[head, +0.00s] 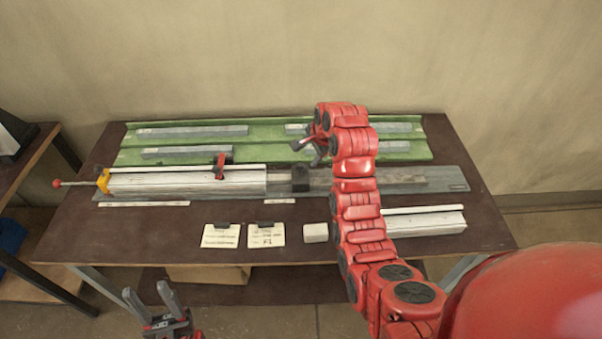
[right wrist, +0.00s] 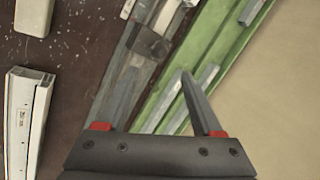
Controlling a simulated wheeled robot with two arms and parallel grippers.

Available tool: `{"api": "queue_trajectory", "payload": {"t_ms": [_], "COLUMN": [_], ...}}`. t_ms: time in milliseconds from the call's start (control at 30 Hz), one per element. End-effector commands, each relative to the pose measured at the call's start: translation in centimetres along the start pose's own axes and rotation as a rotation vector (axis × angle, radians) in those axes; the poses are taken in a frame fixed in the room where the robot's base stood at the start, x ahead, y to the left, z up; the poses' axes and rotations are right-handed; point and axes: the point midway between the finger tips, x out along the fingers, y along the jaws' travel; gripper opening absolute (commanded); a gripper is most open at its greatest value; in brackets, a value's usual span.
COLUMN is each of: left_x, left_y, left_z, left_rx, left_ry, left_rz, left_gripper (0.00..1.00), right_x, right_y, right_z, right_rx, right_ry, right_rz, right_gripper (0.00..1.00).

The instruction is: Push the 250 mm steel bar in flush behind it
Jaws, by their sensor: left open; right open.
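A white profile (head: 190,183) lies in the grey clamp bed (head: 455,185), against a yellow end piece (head: 103,181) at its left. A grey steel bar (head: 320,179) lies in the bed to the right of the profile, partly hidden by a dark block (head: 300,176) and my right arm. I cannot tell its length or whether it touches the profile. My right gripper (head: 308,151) is open and empty above the rear of the bed; its fingers (right wrist: 160,75) show in the right wrist view. My left gripper (head: 160,298) is open and empty in front of the table.
A green rack (head: 270,132) with several steel bars stands behind the bed. A red clamp (head: 220,165) sits on the profile. In front lie two cards (head: 221,236), a small pale block (head: 316,233) and another white profile (head: 430,222). The front left tabletop is clear.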

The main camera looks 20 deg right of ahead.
Motion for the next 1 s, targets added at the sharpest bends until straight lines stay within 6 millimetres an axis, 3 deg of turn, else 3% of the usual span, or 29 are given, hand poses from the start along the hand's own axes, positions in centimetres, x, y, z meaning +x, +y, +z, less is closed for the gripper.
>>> {"api": "queue_trajectory", "payload": {"t_ms": [100,500,1000], "left_x": [1.5,3.8,4.6], "left_y": [-0.1,-0.2,-0.2], "left_z": [-0.3,-0.6,-0.8], "left_rx": [0.0,0.0,0.0], "left_ry": [0.001,0.0,0.0], "left_rz": [0.0,0.0,0.0], "left_gripper": [0.5,0.5,0.5], "right_x": [2.0,8.1,11.5], "right_y": [-0.1,0.0,0.0], "right_z": [0.1,0.0,0.0], "right_rx": [-0.001,0.001,0.0], "right_ry": [-0.002,-0.002,-0.001], "right_rz": [0.006,0.007,0.002], "right_gripper": [0.68,0.68,0.68]}}
